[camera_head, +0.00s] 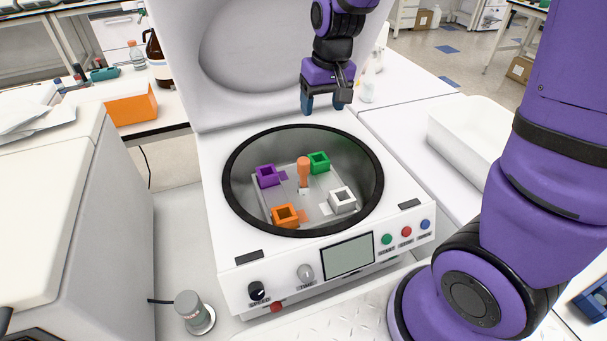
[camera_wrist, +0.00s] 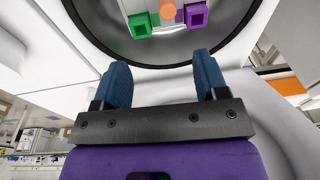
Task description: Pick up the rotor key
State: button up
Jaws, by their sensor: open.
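An orange upright piece (camera_head: 303,170), which appears to be the rotor key, stands at the centre of the rotor (camera_head: 322,186) inside the open centrifuge bowl. In the wrist view its rounded orange top (camera_wrist: 168,11) shows at the upper edge. My gripper (camera_head: 323,104) is open and empty, with its blue fingers pointing down above the back rim of the bowl. It is behind and higher than the orange piece and apart from it. In the wrist view, the two fingers (camera_wrist: 161,65) are spread with nothing between them.
Purple (camera_head: 267,176), green (camera_head: 319,162), white (camera_head: 342,199) and orange (camera_head: 285,216) square holders surround the piece. The black bowl rim (camera_head: 232,202) encloses them, and the raised lid (camera_head: 180,60) stands behind. A grey-capped cylinder (camera_head: 190,306) is at the front left. A white bin (camera_head: 470,140) is at right.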

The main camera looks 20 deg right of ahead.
jog(key=g, duration=0.1)
send_near(304, 170)
jog(key=shift+w+f+h, duration=0.1)
jog(key=shift+w+h, duration=0.2)
jog(key=shift+w, duration=0.4)
jog(key=shift+w+f, duration=0.1)
jog(key=shift+f, duration=5.45)
jog(key=shift+c, duration=0.2)
jog(key=c, duration=1.1)
jog(key=shift+r, duration=0.1)
